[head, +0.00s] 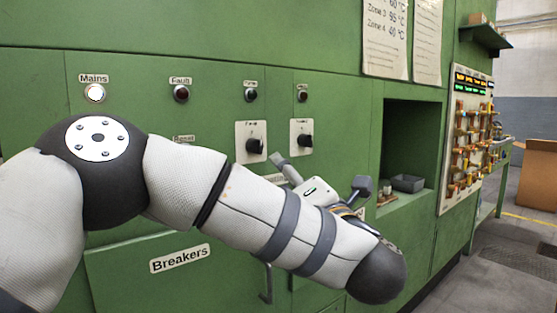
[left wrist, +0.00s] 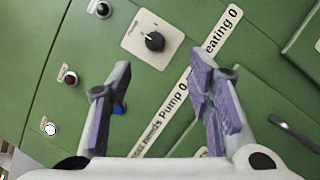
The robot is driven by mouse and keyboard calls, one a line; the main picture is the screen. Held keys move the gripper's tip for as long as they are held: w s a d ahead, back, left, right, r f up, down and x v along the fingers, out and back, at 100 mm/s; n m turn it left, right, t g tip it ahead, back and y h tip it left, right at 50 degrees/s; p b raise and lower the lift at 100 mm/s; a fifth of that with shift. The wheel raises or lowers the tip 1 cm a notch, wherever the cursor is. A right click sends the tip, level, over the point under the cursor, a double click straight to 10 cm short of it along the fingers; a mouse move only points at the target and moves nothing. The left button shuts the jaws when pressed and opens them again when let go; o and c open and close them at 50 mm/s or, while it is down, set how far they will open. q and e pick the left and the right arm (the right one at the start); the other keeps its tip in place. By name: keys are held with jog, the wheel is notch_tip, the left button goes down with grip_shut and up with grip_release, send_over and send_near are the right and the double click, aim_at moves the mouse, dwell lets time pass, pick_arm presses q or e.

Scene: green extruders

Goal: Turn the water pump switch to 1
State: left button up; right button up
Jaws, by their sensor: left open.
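The pump switch (head: 251,142) is a black rotary knob on a white plate on the green cabinet, the left one of two alike. It also shows in the left wrist view (left wrist: 154,41), just beyond and between my fingertips. I cannot read its position for certain. My left gripper (head: 318,174) is open and empty, partly hidden behind my forearm in the head view. In the left wrist view its two purple-padded fingers (left wrist: 160,62) stand wide apart, clear of the knob. My right gripper is not in view.
A second rotary switch (head: 301,136) is to the right. Lamps sit above, including the lit Mains lamp (head: 95,92). A long label (left wrist: 190,85) runs below the pump switch. A blue button (left wrist: 120,109) is partly behind one finger.

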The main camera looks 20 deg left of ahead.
aim_at(259, 149)
pick_arm(q)
jog(key=shift+n, duration=0.3)
jog(key=x, duration=1.2)
jog(key=shift+s+a+r, duration=0.2)
jog(key=shift+a+r, duration=0.2)
grip_shut()
